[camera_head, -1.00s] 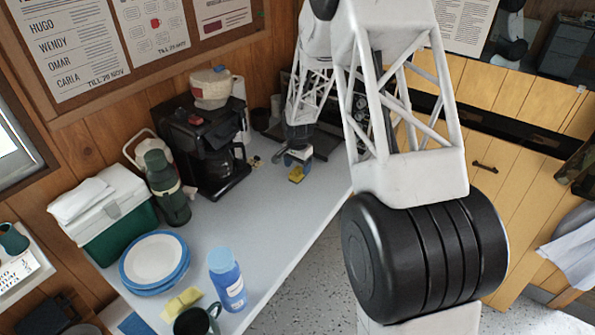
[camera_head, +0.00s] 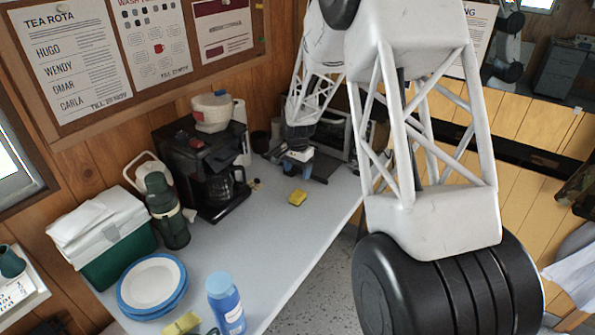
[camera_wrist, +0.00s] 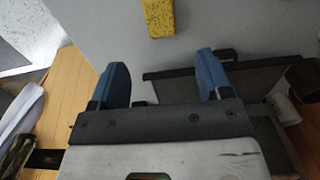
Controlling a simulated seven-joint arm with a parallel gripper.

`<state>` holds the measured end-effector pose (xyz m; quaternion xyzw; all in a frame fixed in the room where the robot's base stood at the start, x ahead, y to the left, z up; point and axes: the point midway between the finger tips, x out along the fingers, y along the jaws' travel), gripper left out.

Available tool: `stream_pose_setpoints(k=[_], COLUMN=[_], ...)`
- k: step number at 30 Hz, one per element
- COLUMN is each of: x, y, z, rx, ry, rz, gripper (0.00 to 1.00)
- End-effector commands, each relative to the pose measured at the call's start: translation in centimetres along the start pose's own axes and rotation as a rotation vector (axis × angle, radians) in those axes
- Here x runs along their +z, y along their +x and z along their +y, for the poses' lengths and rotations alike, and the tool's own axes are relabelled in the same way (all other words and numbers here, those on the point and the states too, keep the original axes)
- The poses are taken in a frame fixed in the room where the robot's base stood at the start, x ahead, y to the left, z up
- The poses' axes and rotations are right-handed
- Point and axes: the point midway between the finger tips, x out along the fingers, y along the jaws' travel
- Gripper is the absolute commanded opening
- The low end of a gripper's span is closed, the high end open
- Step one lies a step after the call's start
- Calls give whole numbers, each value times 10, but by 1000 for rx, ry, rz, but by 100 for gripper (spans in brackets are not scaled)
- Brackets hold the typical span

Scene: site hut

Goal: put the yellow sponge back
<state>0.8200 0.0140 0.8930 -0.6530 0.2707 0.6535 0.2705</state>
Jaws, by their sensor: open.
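A yellow sponge (camera_head: 297,198) lies on the light grey counter (camera_head: 262,240), near its right edge. In the wrist view the sponge (camera_wrist: 157,17) shows at the top, partly cut off by the frame. My gripper (camera_head: 298,163) is just behind the sponge, toward the back of the counter, and apart from it. In the wrist view its two blue fingers (camera_wrist: 165,75) are spread with nothing between them. A second, paler yellow piece (camera_head: 183,324) lies at the bottom edge of the head view beside the blue bottle (camera_head: 226,304); I cannot tell what it is.
A coffee maker (camera_head: 205,170), green flask (camera_head: 167,212), cool box (camera_head: 105,238) and stacked blue-rimmed plates (camera_head: 152,284) line the left. A dark-framed tray (camera_wrist: 245,82) lies beside my gripper at the back. The counter's middle is clear.

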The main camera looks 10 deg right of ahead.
Motion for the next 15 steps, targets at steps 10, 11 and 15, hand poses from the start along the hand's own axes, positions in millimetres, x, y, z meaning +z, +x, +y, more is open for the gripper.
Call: stream_pose_setpoints(k=[10, 11, 15], x=[0, 0, 1], y=[0, 0, -4], z=[0, 0, 2], rx=[0, 0, -2], ry=[0, 0, -4], rz=[0, 0, 2], gripper=[72, 72, 72])
